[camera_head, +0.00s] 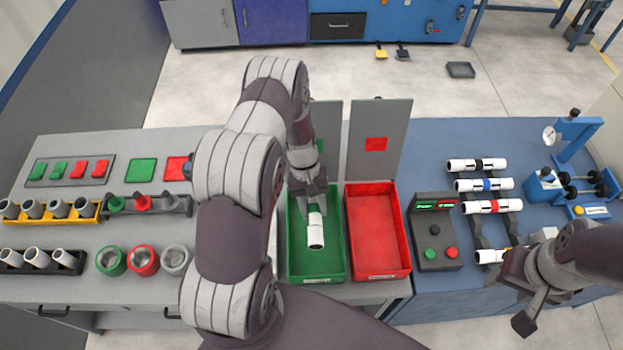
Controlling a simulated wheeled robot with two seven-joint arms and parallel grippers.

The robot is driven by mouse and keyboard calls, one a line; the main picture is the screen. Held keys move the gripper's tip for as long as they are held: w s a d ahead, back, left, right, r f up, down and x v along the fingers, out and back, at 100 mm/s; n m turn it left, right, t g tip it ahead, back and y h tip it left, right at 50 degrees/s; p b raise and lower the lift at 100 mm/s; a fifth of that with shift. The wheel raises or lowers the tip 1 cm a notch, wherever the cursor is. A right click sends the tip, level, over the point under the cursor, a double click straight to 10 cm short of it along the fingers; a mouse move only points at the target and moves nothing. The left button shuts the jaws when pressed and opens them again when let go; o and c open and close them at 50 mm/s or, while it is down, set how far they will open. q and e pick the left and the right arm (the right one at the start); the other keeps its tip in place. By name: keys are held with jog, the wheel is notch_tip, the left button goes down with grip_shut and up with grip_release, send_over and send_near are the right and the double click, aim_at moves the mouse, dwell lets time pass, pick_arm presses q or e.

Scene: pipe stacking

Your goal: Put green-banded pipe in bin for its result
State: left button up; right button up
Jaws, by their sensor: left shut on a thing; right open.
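My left gripper (309,190) is shut on a white pipe (316,232) with a dark open end. The pipe hangs tilted over the green bin (297,270); whether it touches the floor of the bin is hard to tell. The red bin (387,268) stands just right of the green one and looks empty.
Pipes with black (477,165), blue (483,185) and red (491,206) bands lie on a dark rack. A gauge press (573,137) stands at the right. Upright panels rise behind the bins. Cups (143,260) and pipe holders fill the left table.

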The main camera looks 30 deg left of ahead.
pick_arm(q)
jog(key=shift+a, duration=0.1)
jog(key=shift+s+d+f+b, duration=0.1)
jog(key=shift+s+d+b, duration=0.3)
jog(key=shift+s+d, duration=0.05)
jog(key=shift+s+d+f+b, duration=0.1)
jog(key=shift+s+f+b, duration=0.05)
jog(key=shift+f+b, duration=0.15)
jog(key=f+b, duration=0.1)
jog(key=f, duration=0.1)
jog(key=f+b, duration=0.3)
jog(key=f, duration=0.1)
jog(key=shift+w+a+f+b, duration=0.1)
jog(key=shift+w+a+b, duration=0.15)
jog(key=shift+w+b, duration=0.05)
jog(key=shift+s+d+f+b, duration=0.1)
jog(key=shift+d+f+b, duration=0.05)
jog(key=shift+f+b, duration=0.4)
jog(key=shift+f, duration=0.1)
pick_arm(e)
notch_tip(320, 180, down, 7)
jog(key=shift+s+d, duration=0.3)
jog(key=shift+s, duration=0.1)
jog(key=shift+s+d+r, duration=0.1)
pick_arm(q)
jog(key=shift+f, duration=0.1)
pick_arm(e)
jog(key=shift+f, duration=0.2)
